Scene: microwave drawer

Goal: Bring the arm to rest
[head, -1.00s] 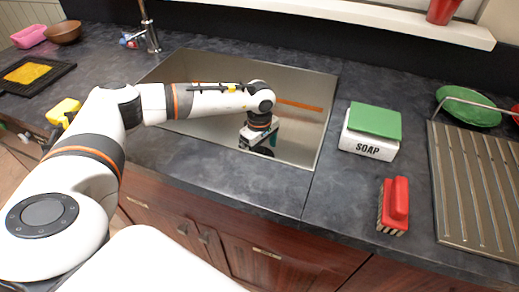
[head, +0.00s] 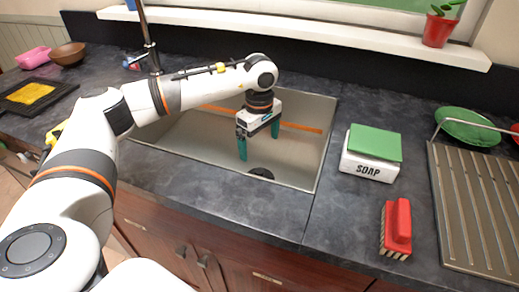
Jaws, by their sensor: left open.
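My left arm (head: 150,105) comes in from the left and reaches over the metal sink (head: 310,150). My left gripper (head: 258,150) hangs above the basin, pointing down. Its two teal fingers are apart with nothing between them. The dark drain (head: 262,173) shows below it. My right gripper is not in view.
A metal drying rack (head: 475,205) with a green plate (head: 467,124) is further right. A tap (head: 150,45) stands behind my arm.

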